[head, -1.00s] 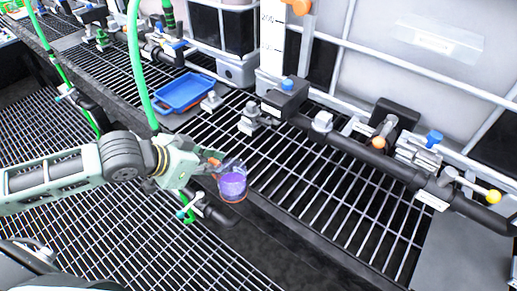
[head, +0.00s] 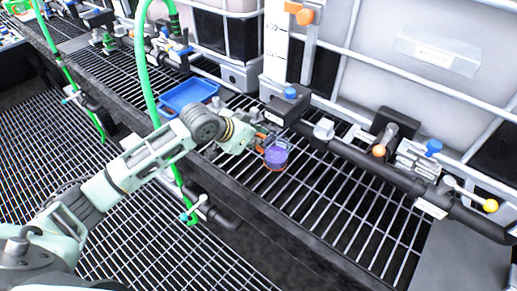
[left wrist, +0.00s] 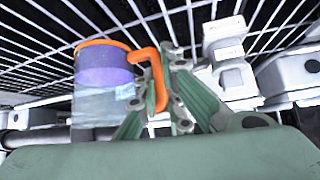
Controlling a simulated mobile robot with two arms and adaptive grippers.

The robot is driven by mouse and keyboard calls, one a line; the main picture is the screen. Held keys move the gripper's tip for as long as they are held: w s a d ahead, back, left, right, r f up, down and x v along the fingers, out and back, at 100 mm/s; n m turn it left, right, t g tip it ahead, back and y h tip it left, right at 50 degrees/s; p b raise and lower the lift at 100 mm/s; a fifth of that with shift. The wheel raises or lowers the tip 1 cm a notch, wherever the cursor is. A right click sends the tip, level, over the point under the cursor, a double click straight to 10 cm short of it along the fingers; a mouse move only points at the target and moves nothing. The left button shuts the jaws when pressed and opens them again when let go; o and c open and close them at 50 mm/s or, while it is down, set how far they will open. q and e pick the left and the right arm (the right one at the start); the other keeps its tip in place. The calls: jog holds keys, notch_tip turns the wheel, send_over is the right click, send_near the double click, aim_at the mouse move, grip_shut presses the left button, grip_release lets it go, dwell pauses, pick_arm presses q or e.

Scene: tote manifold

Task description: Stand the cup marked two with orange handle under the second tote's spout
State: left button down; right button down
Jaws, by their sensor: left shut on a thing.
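A small cup (head: 276,158) with purple on it and an orange band at its lower end is at the end of my left arm, over the grating. My left gripper (head: 259,143) is shut on its orange handle. In the left wrist view the cup (left wrist: 104,90) shows a clear part, a purple part, an orange rim and the orange handle (left wrist: 156,75) between the green fingers (left wrist: 165,100). The cup looks about upright in the head view. I cannot read its mark or tell its gap to the grating. My right gripper is not in view.
A black pipe (head: 350,152) with valves runs along the totes just behind and right of the cup. A white tote (head: 430,70) stands behind it. A blue tray (head: 190,95) lies left. A green hose (head: 145,65) rises beside my arm. The grating (head: 310,195) right of the cup is clear.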

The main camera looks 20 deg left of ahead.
aim_at(258, 149)
pick_arm(q)
notch_tip(258, 149, down, 4)
jog(key=shift+r, duration=0.15)
jog(key=shift+w+f, duration=0.2)
jog(key=shift+f, duration=0.4)
jog(key=shift+f, duration=0.1)
jog(key=c, duration=1.9)
grip_release()
jog(key=shift+s+r, duration=0.15)
jog(key=shift+r, duration=0.1)
jog(key=v, duration=1.1)
jog(key=shift+s+r, duration=0.2)
jog(key=shift+s, duration=0.05)
